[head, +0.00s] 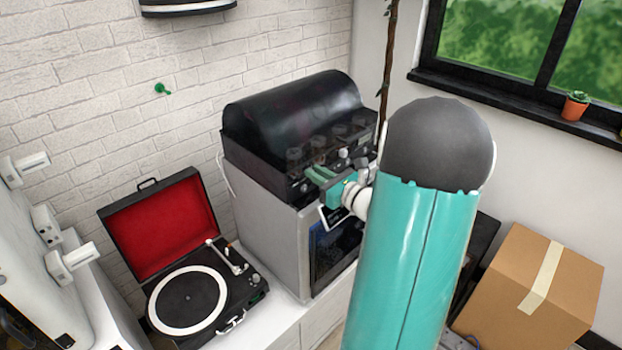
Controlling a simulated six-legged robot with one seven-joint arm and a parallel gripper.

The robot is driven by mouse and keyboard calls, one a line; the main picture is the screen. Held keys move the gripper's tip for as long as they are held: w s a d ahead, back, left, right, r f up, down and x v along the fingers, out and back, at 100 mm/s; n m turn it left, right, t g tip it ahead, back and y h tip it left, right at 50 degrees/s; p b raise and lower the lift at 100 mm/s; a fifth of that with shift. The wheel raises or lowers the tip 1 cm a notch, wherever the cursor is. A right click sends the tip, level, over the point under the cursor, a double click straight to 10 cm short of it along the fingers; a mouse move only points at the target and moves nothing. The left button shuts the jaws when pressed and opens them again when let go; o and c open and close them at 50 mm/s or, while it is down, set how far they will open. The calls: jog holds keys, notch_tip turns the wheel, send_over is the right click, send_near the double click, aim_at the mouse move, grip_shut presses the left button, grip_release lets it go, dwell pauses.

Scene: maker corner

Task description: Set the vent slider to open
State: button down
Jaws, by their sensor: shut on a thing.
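The grey machine (268,228) with a black domed hood (300,108) stands on a white cabinet. Its dark front panel carries several small pale knobs (343,153). My gripper (314,178), with teal fingers, is at the left part of this panel, just below the hood. The fingers are shut on a small part there, which I take to be the vent slider. The fingers hide the slider, so its position along its track cannot be read. My teal arm covers the right side of the machine.
An open record player (188,299) with a red-lined lid stands left of the machine. A cardboard box (533,290) is at the lower right. A potted cactus (575,106) sits on the windowsill. A green wall hook (161,89) is on the brick wall.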

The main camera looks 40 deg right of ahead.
jog(key=shift+d+r, duration=0.1)
jog(key=shift+d, duration=0.1)
jog(key=c, duration=1.4)
grip_release()
jog(key=shift+w+d, duration=0.1)
jog(key=shift+o, duration=0.2)
jog(key=s, duration=1.4)
